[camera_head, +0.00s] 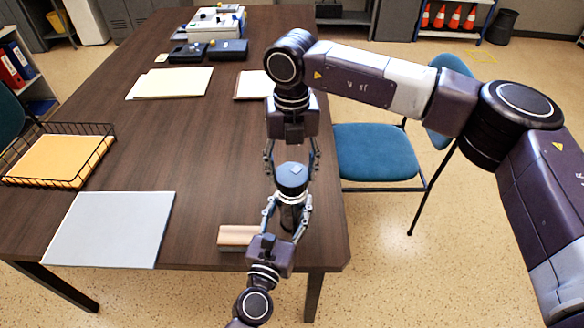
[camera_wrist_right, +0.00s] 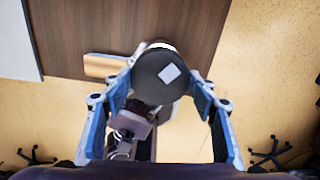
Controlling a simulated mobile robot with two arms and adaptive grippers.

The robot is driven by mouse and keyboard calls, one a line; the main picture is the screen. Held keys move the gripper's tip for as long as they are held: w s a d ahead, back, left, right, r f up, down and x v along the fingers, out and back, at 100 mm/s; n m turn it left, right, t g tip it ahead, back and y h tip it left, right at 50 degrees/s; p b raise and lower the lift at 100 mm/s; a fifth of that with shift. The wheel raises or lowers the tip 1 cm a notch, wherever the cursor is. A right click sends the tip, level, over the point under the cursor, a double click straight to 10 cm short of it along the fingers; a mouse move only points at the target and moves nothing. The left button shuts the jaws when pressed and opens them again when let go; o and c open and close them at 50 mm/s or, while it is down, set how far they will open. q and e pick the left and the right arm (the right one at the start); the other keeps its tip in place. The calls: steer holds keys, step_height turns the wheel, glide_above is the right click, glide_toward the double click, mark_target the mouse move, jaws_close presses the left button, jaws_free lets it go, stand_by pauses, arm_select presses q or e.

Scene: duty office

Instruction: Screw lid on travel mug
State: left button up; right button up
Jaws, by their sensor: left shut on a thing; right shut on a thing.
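The travel mug (camera_head: 290,217) is a dark upright cylinder above the front right part of the table, partly hidden by fingers. My left gripper (camera_head: 289,206) comes from below and is shut on its body. The lid (camera_head: 291,177) is a dark disc with a small pale square on top and sits at the mug's top; I cannot tell how tightly it is seated. My right gripper (camera_head: 292,170) points down from above, shut with its fingers on either side of the lid. In the right wrist view the lid (camera_wrist_right: 155,72) shows between the blue-padded fingers.
A tan block (camera_head: 238,235) lies close left of the mug on the dark table (camera_head: 190,150). A pale folder (camera_head: 108,229) and a wire tray (camera_head: 60,156) with orange paper are at the left. Notepads and dark devices lie farther back. A blue chair (camera_head: 375,150) stands right of the table.

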mark_target(293, 214)
steer(key=shift+f, duration=0.85)
steer(key=shift+f, duration=0.6)
stand_by(0.3)
